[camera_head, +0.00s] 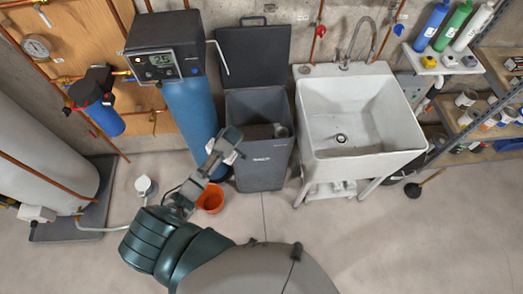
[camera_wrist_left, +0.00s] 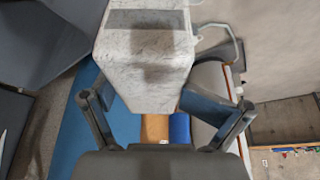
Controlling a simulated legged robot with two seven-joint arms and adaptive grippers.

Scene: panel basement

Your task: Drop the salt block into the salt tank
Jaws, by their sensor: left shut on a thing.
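The salt tank (camera_head: 262,165) is a dark grey bin with its lid (camera_head: 254,58) standing open behind it. A grey round part shows inside it at the right; its floor is hard to make out. My left gripper (camera_head: 228,146) is at the tank's left edge in the head view. It is shut on the salt block, a pale, marbled white block (camera_wrist_left: 148,65) that fills the space between the fingers in the left wrist view. In the head view only a small white part of the block (camera_head: 232,157) shows. My right gripper is not in view.
A blue softener cylinder (camera_head: 190,110) with a black control head stands left of the tank. A white sink (camera_head: 350,110) stands close on the right. An orange bucket (camera_head: 210,199) is on the floor below my gripper. The floor in front is clear.

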